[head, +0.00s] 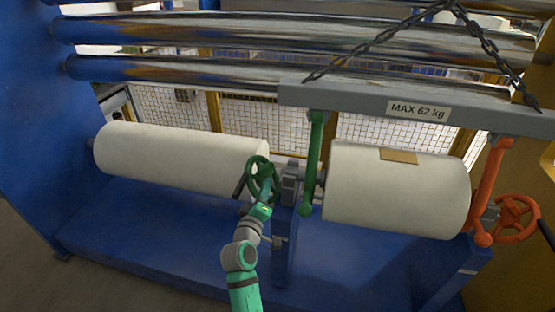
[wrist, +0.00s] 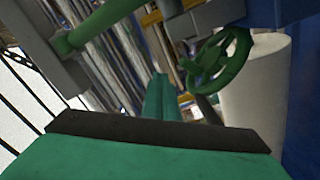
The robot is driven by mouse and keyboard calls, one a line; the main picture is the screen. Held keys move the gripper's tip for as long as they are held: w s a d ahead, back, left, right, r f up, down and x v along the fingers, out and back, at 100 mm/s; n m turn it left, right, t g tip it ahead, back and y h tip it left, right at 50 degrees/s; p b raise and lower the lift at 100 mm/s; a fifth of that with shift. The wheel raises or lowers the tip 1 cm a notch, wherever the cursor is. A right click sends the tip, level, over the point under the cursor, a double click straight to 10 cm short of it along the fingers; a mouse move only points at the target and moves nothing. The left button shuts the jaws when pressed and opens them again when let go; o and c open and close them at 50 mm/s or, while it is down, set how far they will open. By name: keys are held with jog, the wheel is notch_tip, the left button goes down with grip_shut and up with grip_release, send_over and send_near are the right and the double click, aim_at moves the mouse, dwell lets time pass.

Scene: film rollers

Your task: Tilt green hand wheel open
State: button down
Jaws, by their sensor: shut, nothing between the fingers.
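The green hand wheel (head: 252,172) stands at the right end of the left white roll, near the centre of the head view. It also shows at upper right in the wrist view (wrist: 209,60), with its rim and spokes visible. My gripper (head: 265,190) is at the wheel's lower part in the head view and overlaps it there. It is shut with nothing held. In the wrist view its teal finger (wrist: 160,100) reaches up left of the wheel. I cannot tell whether it touches the rim.
A left white roll (head: 180,158) and a right white roll (head: 395,195) flank a blue post (head: 285,245). A grey lifting beam (head: 340,97) hangs on chains above, with a green arm (head: 313,160) and an orange arm (head: 488,190). An orange wheel (head: 504,213) is at far right.

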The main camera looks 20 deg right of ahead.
jog(key=v, duration=0.9)
jog(key=shift+s+d, duration=0.25)
jog(key=shift+d, duration=0.1)
dwell(0.3)
dwell(0.4)
jog(key=s+a+f+y, duration=0.4)
jog(key=s+a+f, duration=0.2)
jog(key=s+f, duration=0.3)
jog(key=s+a+f+y, duration=0.4)
jog(key=s+a+f, duration=0.25)
jog(key=s, duration=0.45)
jog(key=s+a+r+m+y, duration=0.1)
jog(key=s+m, duration=0.1)
jog(key=s, duration=0.9)
jog(key=s+a+r+m+y, duration=0.1)
jog(key=s+a+r+m, duration=0.1)
jog(key=s, duration=1)
jog(key=shift+r+m, duration=0.15)
jog(key=shift+m, duration=0.25)
